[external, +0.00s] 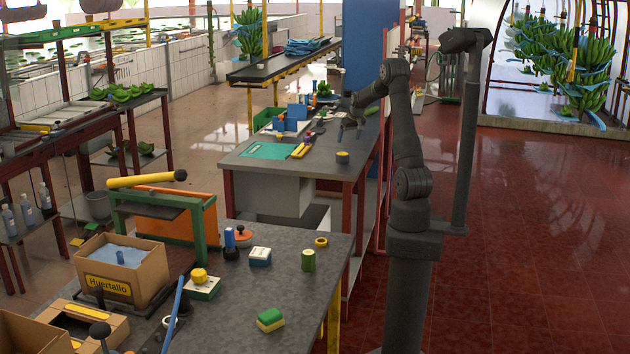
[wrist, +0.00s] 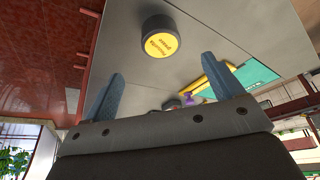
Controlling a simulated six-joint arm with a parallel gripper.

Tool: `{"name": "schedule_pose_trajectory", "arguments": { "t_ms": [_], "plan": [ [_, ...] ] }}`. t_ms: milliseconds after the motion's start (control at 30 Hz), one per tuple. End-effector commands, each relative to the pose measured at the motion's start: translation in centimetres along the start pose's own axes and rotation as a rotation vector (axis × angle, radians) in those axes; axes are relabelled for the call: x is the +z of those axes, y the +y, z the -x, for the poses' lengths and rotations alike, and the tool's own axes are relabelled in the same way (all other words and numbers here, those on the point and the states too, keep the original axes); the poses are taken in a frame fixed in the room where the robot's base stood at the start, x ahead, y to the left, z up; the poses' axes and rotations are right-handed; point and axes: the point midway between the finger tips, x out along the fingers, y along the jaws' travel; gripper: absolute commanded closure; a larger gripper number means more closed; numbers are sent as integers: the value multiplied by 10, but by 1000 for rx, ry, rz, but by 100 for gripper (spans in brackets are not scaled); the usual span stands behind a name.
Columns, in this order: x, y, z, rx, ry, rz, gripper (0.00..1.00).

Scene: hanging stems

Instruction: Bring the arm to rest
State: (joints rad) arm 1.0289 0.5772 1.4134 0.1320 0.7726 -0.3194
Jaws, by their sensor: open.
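My arm rises on a dark column at the right of the external view. Its forearm reaches left over the far grey workbench (external: 250,163). My gripper (external: 350,133) hangs above the right part of that bench, fingers pointing down. In the wrist view the two blue-grey fingers of my gripper (wrist: 162,67) stand wide apart with nothing between them. A dark round tin with a yellow labelled lid (wrist: 168,45) lies beyond the fingertips. The tin (external: 342,158) also shows on the bench below the gripper, apart from it.
A green mat (external: 268,151) and a yellow item (external: 301,150) lie on the same bench. The near bench (external: 300,290) holds a cardboard box (external: 122,275), a sponge (external: 270,320) and a green cylinder (external: 308,260). Red floor (external: 530,220) lies open on the right.

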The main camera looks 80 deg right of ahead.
Motion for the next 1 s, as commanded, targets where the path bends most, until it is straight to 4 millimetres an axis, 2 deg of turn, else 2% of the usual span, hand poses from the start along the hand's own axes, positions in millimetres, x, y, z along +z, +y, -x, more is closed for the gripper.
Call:
{"name": "schedule_pose_trajectory", "arguments": {
  "t_ms": [133,267,833,867,900,1000],
  "plan": [
    [0,0,-6,-1,-2,0,15],
    [0,0,-22,-1,-3,0,15],
    [1,0,-123,-1,-3,0,15],
    [1,0,-124,0,-1,0,15],
    [-5,0,-112,1,5,1,15],
    [-10,0,-99,0,4,0,15]
  ]
}}
